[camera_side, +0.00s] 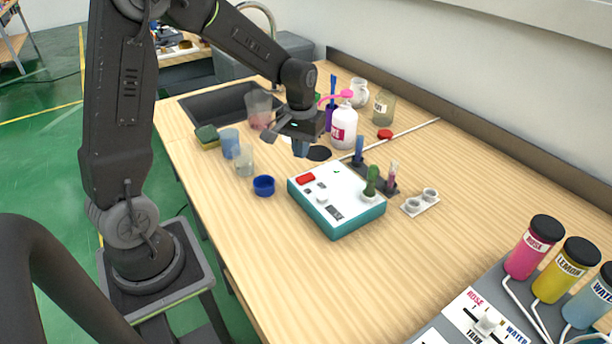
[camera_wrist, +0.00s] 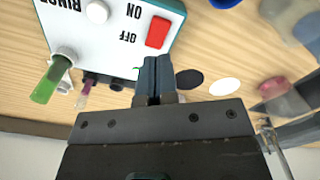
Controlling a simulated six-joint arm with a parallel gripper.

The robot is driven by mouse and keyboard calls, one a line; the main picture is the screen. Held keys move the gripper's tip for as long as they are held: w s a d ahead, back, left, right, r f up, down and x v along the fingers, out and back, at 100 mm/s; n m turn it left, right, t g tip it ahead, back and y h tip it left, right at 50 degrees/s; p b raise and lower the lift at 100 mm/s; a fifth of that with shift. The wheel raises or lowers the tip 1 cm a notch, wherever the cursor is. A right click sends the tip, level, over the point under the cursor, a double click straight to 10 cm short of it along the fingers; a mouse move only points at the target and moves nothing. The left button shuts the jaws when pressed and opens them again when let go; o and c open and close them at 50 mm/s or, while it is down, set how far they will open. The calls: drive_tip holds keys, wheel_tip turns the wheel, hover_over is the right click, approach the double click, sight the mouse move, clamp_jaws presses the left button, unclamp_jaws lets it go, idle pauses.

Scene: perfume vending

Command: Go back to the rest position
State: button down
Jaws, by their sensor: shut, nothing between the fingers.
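My gripper (camera_side: 300,147) is in the air above the bench, behind the teal and white machine in the side view. Its fingers (camera_wrist: 155,78) are shut together with nothing between them in the wrist view. The machine (camera_side: 338,199) has a red switch (camera_side: 306,178) and a green-handled tool (camera_side: 371,182) standing at its right corner. In the wrist view the machine (camera_wrist: 100,42) is beyond the fingertips, with its red ON/OFF switch (camera_wrist: 157,32) close to them.
A white bottle (camera_side: 343,128), a pink-tinted beaker (camera_side: 259,109) and a sink (camera_side: 222,103) are near my gripper. A dark blue cap (camera_side: 264,186) lies left of the machine. Rose, lemon and water bottles (camera_side: 533,247) stand at lower right. The bench's right middle is clear.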

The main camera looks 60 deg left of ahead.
drive_tip(key=s+d+r+m+t, duration=0.2)
drive_tip(key=s+d+r+m, duration=0.1)
drive_tip(key=s+d+r, duration=0.3)
drive_tip(key=s+d+r+m+t, duration=0.3)
drive_tip(key=s+d+r, duration=0.2)
drive_tip(key=s, duration=0.6)
wheel_tip(320, 180, up, 2)
drive_tip(key=shift+s+d+r+t, duration=0.15)
drive_tip(key=shift+d+r+t, duration=0.1)
drive_tip(key=shift+d+t, duration=0.1)
